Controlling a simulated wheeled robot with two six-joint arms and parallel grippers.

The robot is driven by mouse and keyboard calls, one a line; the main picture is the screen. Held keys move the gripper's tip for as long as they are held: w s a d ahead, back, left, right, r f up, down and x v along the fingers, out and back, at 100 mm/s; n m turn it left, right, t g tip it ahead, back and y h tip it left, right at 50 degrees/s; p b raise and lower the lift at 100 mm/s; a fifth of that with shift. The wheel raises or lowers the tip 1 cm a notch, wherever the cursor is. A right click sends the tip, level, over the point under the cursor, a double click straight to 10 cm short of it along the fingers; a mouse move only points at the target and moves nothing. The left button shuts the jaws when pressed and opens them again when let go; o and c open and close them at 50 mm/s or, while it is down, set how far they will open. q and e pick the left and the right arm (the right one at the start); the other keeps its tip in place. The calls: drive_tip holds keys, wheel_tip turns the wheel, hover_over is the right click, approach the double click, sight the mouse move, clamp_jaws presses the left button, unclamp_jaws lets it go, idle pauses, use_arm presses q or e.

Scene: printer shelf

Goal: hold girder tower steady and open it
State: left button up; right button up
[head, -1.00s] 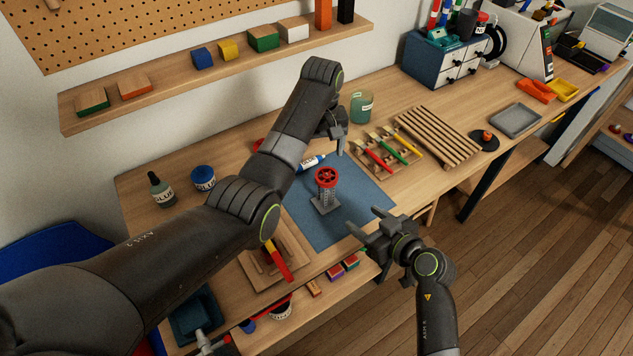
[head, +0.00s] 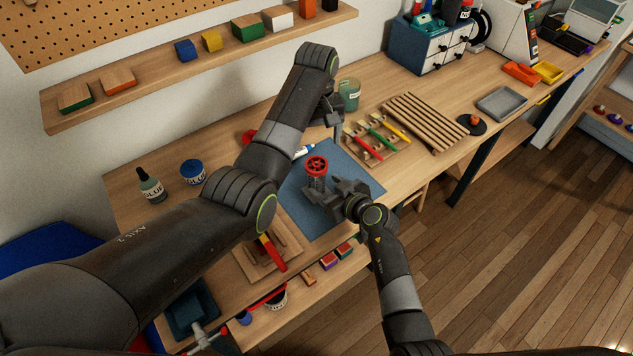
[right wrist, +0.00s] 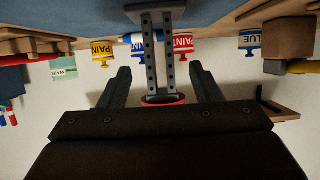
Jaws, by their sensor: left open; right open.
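The girder tower (head: 317,181) stands upright on the blue mat (head: 345,172). It is a grey lattice column with a red handwheel (head: 317,164) on top. The right gripper hides part of its lower body in the head view. My right gripper (head: 325,191) is open at the tower. In the right wrist view the perforated tower (right wrist: 152,55) shows upside down between the two spread fingers, with a gap on each side. The red wheel (right wrist: 163,100) is partly hidden by the gripper body. My left gripper (head: 331,117) is open and empty, behind the tower and above the bench.
A rack of colored tools (head: 377,137) and a slatted wooden rack (head: 423,122) lie right of the mat. A green jar (head: 349,94) stands behind. A glue bottle (head: 151,187) and a blue-lidded pot (head: 192,172) stand at the left.

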sight(320, 183)
drive_tip(key=shift+x, duration=2.8)
clamp_jaws()
